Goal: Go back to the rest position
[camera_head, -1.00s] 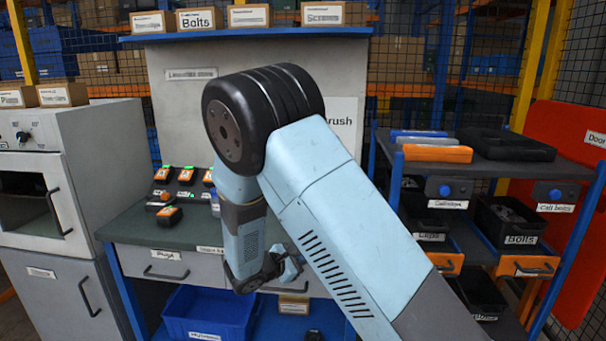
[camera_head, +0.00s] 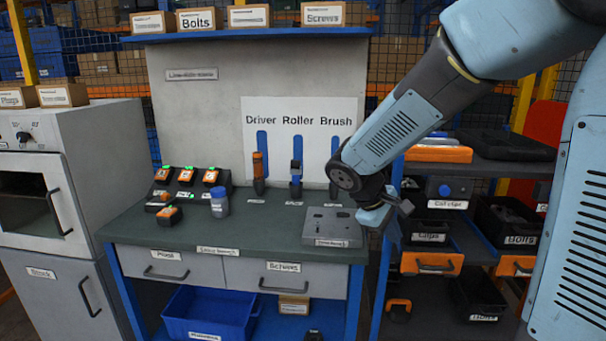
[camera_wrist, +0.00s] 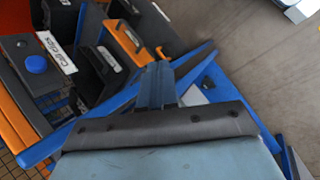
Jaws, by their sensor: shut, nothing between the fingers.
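My gripper (camera_head: 392,210) hangs at the right end of the green-topped workbench (camera_head: 190,230), in the gap beside the dark shelf rack. Its fingers are small and partly hidden by the wrist in the head view, but it is shut and holds nothing. My arm is bent, with its upper links at the right of the head view. The wrist view looks down past my wrist at the rack side and the floor. A grey fixture plate (camera_head: 332,228) lies on the bench just left of my gripper.
The shelf rack (camera_head: 480,180) with orange-handled bins stands close on the right. On the bench are several orange devices (camera_head: 185,176), a blue-capped jar (camera_head: 220,203) and tools at the Driver Roller Brush board (camera_head: 303,125). A grey cabinet (camera_head: 70,200) stands left.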

